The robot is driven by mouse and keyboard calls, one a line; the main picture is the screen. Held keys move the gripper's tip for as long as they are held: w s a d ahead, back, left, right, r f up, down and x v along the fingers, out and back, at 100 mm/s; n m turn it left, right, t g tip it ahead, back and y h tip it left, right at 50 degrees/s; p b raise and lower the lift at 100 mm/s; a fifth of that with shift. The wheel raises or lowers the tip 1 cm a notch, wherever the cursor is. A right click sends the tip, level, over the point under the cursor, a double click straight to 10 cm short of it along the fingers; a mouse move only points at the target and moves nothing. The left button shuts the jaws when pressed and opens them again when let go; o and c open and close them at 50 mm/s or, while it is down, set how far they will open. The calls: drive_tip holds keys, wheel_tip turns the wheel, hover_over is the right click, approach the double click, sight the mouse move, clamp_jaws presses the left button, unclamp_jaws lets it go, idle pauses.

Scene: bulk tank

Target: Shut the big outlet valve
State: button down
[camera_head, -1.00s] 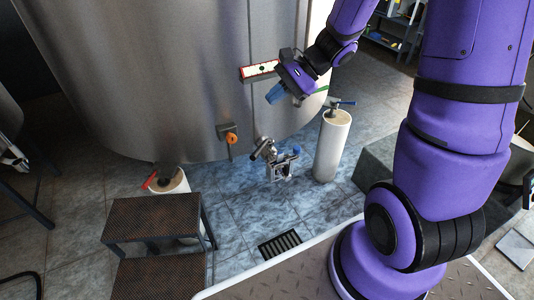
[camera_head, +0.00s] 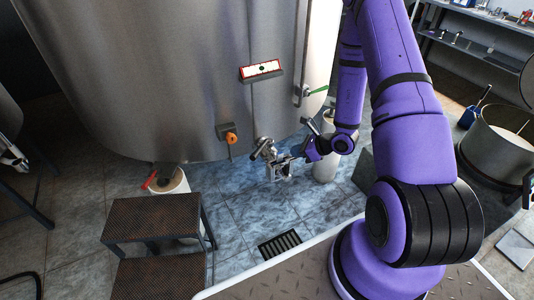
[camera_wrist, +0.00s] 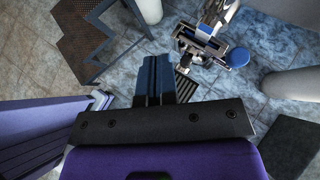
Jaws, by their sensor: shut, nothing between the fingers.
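The big outlet valve, a shiny metal pipe fitting (camera_head: 268,152), stands low in front of the tank (camera_head: 190,70). In the wrist view the metal valve body (camera_wrist: 203,42) lies beyond my fingers, with a round blue part (camera_wrist: 238,57) at its right.
A white post (camera_head: 325,165) stands behind my arm at the right. Another post (camera_head: 178,183) with a red handle (camera_head: 150,179) is at the left. Dark steps (camera_head: 150,218) stand left of the floor drain (camera_head: 279,244). An orange knob (camera_head: 231,138) and a green handle (camera_head: 318,90) are on the tank.

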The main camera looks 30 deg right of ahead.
sight(260, 149)
drive_tip(key=w+r+x, duration=0.1)
drive_tip(key=r+x, duration=0.1)
drive_tip(key=x, duration=1)
drive_tip(key=shift+w+a+f, duration=0.25)
drive_tip(key=shift+w+a, duration=0.05)
drive_tip(key=shift+a, duration=0.3)
drive_tip(key=shift+a, duration=0.15)
